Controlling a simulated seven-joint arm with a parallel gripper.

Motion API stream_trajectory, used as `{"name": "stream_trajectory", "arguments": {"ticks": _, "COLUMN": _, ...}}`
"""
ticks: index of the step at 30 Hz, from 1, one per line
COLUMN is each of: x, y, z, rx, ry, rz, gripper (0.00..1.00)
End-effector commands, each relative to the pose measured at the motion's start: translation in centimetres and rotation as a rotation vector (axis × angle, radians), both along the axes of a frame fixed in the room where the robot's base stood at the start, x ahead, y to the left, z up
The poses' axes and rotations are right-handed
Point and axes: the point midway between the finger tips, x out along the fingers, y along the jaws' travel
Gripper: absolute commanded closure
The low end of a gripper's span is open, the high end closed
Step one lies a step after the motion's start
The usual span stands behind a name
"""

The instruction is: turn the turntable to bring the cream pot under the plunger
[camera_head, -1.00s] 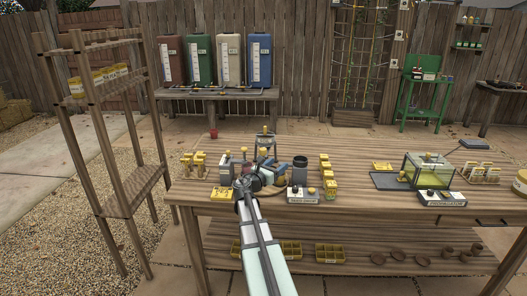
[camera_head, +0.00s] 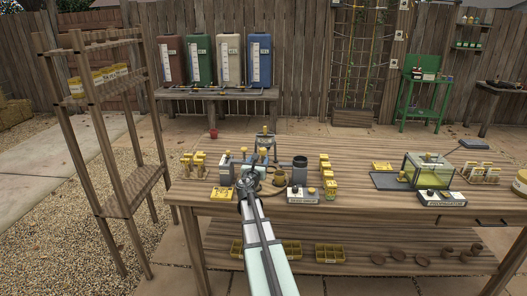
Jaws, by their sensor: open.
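The turntable (camera_head: 268,190) is a small round platform on the wooden bench, partly hidden by my arm. A yellowish-cream pot (camera_head: 279,179) shows on its right side; it is too small to tell whether this is the cream pot. The plunger stand (camera_head: 265,143), with a yellow top, rises behind the turntable. I cannot tell what is directly under the plunger. My gripper (camera_head: 249,179) is open, at the left front of the turntable. Its fingertips are small and crowded by other parts, so contact with the turntable or a pot cannot be told.
A dark grey cylinder (camera_head: 300,165) and a white labelled box (camera_head: 303,195) stand right of the turntable. Yellow-topped items (camera_head: 198,163) and a yellow tray (camera_head: 222,193) are on the left. A glass tank (camera_head: 428,171) stands farther right.

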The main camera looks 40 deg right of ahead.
Motion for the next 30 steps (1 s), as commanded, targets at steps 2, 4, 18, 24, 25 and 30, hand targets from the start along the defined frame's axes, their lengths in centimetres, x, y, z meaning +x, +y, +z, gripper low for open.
{"name": "stream_trajectory", "arguments": {"ticks": 2, "x": 1.1, "y": -1.3, "z": 0.0, "rx": 0.000, "ry": 0.000, "rz": -0.002, "gripper": 0.37}}
{"name": "stream_trajectory", "arguments": {"ticks": 4, "x": 1.8, "y": -2.3, "z": 0.0, "rx": 0.000, "ry": 0.000, "rz": -0.003, "gripper": 0.37}}
{"name": "stream_trajectory", "arguments": {"ticks": 18, "x": 6.2, "y": -8.1, "z": 0.0, "rx": 0.000, "ry": 0.000, "rz": -0.003, "gripper": 0.37}}
{"name": "stream_trajectory", "arguments": {"ticks": 24, "x": 6.6, "y": -8.7, "z": 0.0, "rx": 0.000, "ry": 0.000, "rz": -0.002, "gripper": 0.37}}
{"name": "stream_trajectory", "arguments": {"ticks": 25, "x": 6.6, "y": -8.7, "z": 0.0, "rx": 0.000, "ry": 0.000, "rz": -0.002, "gripper": 0.37}}
{"name": "stream_trajectory", "arguments": {"ticks": 30, "x": 6.5, "y": -8.6, "z": 0.0, "rx": 0.000, "ry": 0.000, "rz": -0.002, "gripper": 0.38}}
